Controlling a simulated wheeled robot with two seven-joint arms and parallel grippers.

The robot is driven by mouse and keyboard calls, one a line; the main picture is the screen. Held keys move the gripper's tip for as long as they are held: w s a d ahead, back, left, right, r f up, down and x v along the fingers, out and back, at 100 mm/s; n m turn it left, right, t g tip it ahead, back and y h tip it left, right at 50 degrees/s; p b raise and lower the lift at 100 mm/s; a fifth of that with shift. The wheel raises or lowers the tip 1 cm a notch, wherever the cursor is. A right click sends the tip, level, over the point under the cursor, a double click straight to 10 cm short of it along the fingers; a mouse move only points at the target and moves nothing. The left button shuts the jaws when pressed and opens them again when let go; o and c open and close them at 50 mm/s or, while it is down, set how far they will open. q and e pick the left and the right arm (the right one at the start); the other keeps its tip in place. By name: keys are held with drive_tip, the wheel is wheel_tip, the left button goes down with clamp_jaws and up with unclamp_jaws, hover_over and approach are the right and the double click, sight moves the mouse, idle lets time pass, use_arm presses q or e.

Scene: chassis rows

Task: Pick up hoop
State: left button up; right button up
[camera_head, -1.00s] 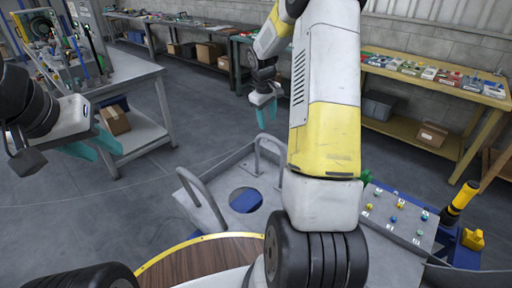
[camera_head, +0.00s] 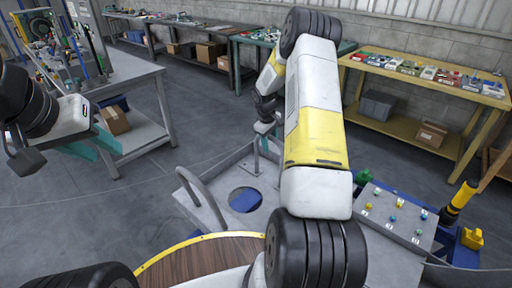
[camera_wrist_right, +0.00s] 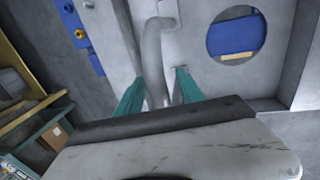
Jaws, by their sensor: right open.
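Two grey hoops stand on the grey tray (camera_head: 225,160). The left hoop (camera_head: 204,191) is fully in view. The other hoop (camera_head: 256,158) is partly hidden behind my right arm in the head view. My right gripper (camera_head: 266,128) is at the top of that hoop. In the right wrist view, my right gripper (camera_wrist_right: 155,92) has its teal fingers apart, with the grey hoop (camera_wrist_right: 152,50) passing between them. I cannot tell whether the fingers touch it. My left gripper (camera_head: 88,148) is open and empty, far left of the hoops.
The tray has a round hole showing blue (camera_head: 245,200). A grey panel (camera_head: 393,222) with small coloured knobs is on the right, beside a yellow-black handle (camera_head: 460,198). A wooden round top (camera_head: 200,262) lies in front. Workbenches line the back wall.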

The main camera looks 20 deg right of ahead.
drive_tip(key=shift+c, duration=0.3)
clamp_jaws()
drive_tip(key=shift+r, duration=0.1)
idle(1.0)
